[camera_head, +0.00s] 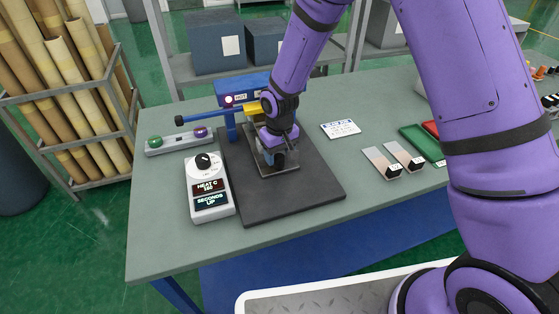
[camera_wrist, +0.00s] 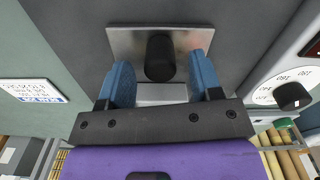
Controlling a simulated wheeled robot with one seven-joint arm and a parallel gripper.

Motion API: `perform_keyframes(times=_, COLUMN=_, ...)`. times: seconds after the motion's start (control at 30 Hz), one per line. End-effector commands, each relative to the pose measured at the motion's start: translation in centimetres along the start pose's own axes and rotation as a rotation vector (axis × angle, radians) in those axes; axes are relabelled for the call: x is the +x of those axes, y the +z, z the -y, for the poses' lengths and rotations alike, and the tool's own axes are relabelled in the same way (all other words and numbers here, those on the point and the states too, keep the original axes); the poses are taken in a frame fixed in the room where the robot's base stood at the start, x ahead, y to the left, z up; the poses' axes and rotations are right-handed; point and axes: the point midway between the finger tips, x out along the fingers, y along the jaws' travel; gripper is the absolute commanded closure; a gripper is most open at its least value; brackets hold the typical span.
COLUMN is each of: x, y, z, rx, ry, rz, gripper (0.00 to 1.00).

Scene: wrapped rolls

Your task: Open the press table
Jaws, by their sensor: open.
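The press stands on the green-grey table, with a dark base plate (camera_head: 315,193), a blue head marked HOT (camera_head: 245,92) and a blue lever (camera_head: 200,117) reaching left. A metal plate (camera_head: 287,170) lies on the base under my gripper (camera_head: 275,155). In the wrist view the metal plate (camera_wrist: 125,42) carries a black upright knob (camera_wrist: 160,57). My gripper's blue fingers (camera_wrist: 160,75) are open, one on each side of the knob, with gaps showing. My wrist hides part of the press in the head view.
A control box (camera_head: 210,192) with a dial stands left of the base. A strip with green and purple buttons (camera_head: 180,140) lies behind it. A card (camera_head: 341,129), two sample blocks (camera_head: 405,155) and a green tray (camera_head: 422,144) are to the right. Grey boxes (camera_head: 215,42) stand behind.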

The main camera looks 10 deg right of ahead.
Motion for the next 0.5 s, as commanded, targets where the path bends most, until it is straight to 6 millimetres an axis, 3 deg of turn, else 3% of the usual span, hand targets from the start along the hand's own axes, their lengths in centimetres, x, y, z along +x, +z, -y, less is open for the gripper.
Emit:
perform_keyframes(times=0.2, x=2.4, y=0.0, z=0.0, rx=0.001, ry=0.000, rz=0.000, gripper=0.41)
perform_keyframes(times=0.5, x=2.9, y=0.0, z=0.0, rx=0.000, ry=0.000, rz=-0.001, gripper=0.41)
